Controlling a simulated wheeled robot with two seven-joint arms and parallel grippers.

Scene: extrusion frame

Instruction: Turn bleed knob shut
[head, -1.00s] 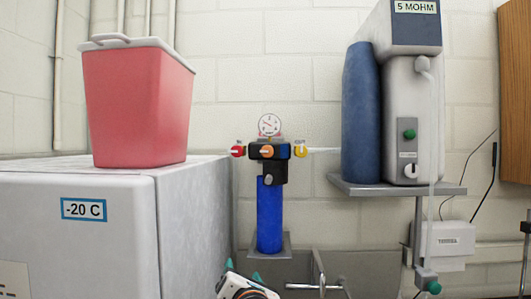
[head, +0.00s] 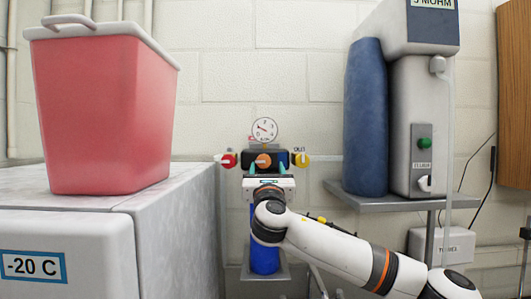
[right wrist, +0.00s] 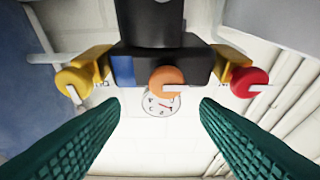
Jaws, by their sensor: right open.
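A black valve block with a blue side patch (head: 281,159) carries three knobs: red (head: 228,160) at left, orange (head: 263,161) in the middle and yellow (head: 302,160) at right. I cannot read which is labelled bleed. The right wrist view shows them upside down, with the orange knob (right wrist: 166,81) central and its white pointer horizontal. My right gripper (head: 267,169) is open, its teal fingers just below and in front of the block. In the right wrist view the fingertips (right wrist: 160,104) stand either side of the orange knob's line, apart from it. My left gripper is out of view.
A round gauge (head: 264,130) sits above the block and a blue filter housing (head: 265,258) hangs below. A freezer (head: 70,240) with a red bin (head: 105,115) stands left. A shelf (head: 400,203) with a water purifier (head: 402,125) is at right.

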